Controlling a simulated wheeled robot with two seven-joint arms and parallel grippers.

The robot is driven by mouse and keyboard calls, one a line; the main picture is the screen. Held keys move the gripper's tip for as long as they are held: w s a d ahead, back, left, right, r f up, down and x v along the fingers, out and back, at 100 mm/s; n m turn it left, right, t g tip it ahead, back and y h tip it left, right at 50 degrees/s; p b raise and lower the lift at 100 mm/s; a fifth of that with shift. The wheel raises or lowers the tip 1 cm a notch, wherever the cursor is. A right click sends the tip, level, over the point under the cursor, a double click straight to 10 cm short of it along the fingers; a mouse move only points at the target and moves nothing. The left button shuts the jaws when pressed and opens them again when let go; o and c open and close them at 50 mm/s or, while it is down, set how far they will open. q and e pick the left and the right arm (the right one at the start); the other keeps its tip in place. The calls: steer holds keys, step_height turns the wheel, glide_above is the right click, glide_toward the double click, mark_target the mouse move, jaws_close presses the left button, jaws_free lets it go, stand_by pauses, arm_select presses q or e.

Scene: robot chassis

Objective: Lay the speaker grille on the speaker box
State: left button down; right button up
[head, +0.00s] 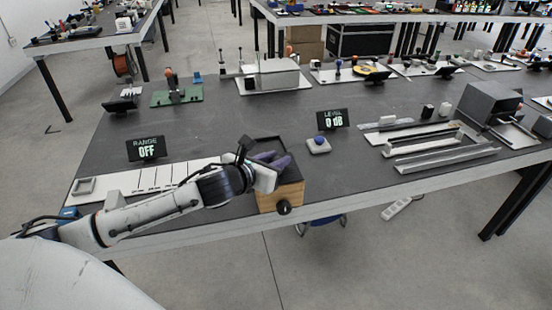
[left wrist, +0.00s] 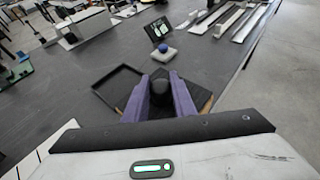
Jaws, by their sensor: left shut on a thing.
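The speaker box (head: 282,196) is a wooden box with a round black knob on its front, at the table's near edge in the head view. Its wooden edge (left wrist: 207,104) shows in the left wrist view. My left gripper (head: 279,163) is over the box, its purple fingers (left wrist: 160,88) shut on a black rounded grip. I take this as part of the dark speaker grille (left wrist: 190,86), whose flat part is mostly hidden by the fingers. I cannot tell whether it touches the box. My right gripper is out of view.
A shallow dark tray or frame (left wrist: 118,84) lies just beyond the box. A grey pad with a blue button (head: 318,145) and the level display (head: 333,119) stand to its right. A white panel (head: 130,182) lies left, under my arm. Metal rails (head: 440,158) lie farther right.

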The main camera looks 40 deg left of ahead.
arm_select(q)
steer(key=shift+f, duration=0.25)
stand_by(0.3)
steer(key=c, duration=1.4)
jaws_free()
steer(key=shift+s, duration=0.1)
steer(key=v, duration=1)
steer(key=shift+r, duration=0.1)
